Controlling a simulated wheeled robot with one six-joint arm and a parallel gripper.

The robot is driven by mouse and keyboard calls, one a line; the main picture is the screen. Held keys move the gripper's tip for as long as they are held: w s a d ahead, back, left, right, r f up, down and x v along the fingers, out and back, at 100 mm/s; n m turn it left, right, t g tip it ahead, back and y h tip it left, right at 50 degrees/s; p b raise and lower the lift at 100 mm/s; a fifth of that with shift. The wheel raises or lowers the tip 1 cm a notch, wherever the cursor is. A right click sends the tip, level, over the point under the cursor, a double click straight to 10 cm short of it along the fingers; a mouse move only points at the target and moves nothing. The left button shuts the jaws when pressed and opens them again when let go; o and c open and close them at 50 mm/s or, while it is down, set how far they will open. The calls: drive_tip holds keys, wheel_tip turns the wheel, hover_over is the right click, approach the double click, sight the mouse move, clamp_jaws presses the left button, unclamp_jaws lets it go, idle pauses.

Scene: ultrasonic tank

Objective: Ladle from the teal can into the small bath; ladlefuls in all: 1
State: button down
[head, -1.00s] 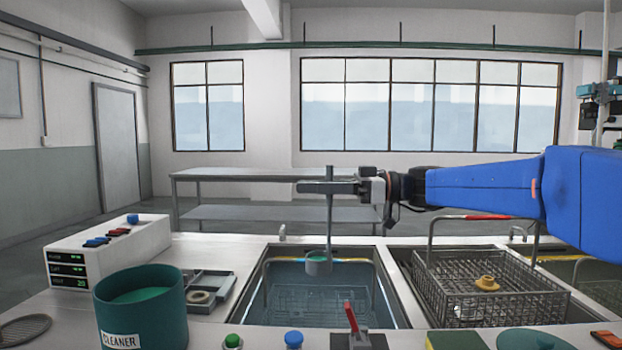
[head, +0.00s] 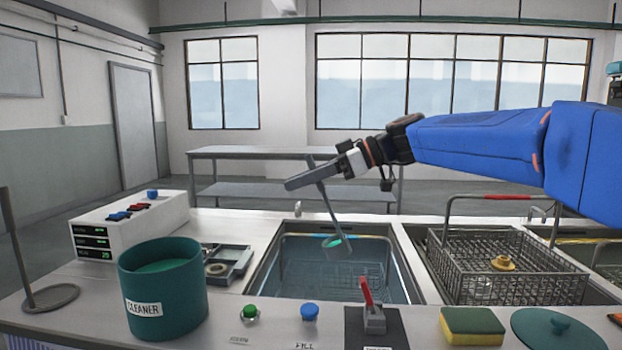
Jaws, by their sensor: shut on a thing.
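The teal can (head: 163,300), labelled CLEANER, stands open at the front left of the bench with green liquid inside. My gripper (head: 314,174) is shut on the ladle's handle (head: 328,205) above the bath. The ladle's cup (head: 337,246) hangs tilted over the small bath (head: 262,277), with green showing at its mouth. The bath is sunk in the bench and holds clear bluish liquid with a wire basket in it. I cannot tell whether liquid is leaving the cup.
A wire basket (head: 463,275) with a yellow part stands over the right basin. A control box (head: 140,228) and a grey tray (head: 235,262) lie near the can. Buttons, a red lever (head: 367,292), a sponge (head: 472,325) and a teal lid (head: 557,328) line the front edge.

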drive_tip(key=a+f+h, duration=0.4)
drive_tip(key=f+h, duration=0.3)
drive_tip(key=f, duration=0.2)
drive_tip(key=a+f+h, duration=0.4)
drive_tip(key=f+h, duration=0.4)
drive_tip(key=f, duration=0.2)
drive_tip(key=shift+a+f, duration=0.15)
drive_tip(key=shift+a, duration=0.05)
idle(0.7)
drive_tip(key=shift+w, duration=0.1)
